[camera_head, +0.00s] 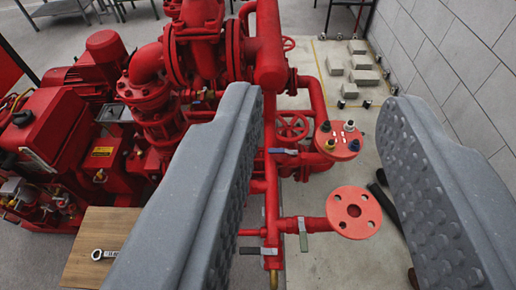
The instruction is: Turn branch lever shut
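My gripper (322,108) is open and empty, its two grey studded fingers wide apart in the foreground. Between them, lower down and beyond, a red branch pipe (315,224) runs right to a flat red flange (369,222). A small lever with a grey-green handle (303,236) sits on this branch, pointing down in the picture, across the pipe. I cannot tell which lever is the branch lever. No finger touches any lever.
Red pump machinery (90,110) fills the left. A wooden board (97,240) with a wrench (103,254) lies lower left. A flange with coloured knobs (343,153) stands mid-right. Grey blocks (364,77) lie on the floor by the block wall (455,65). Dark items partly show behind the right finger.

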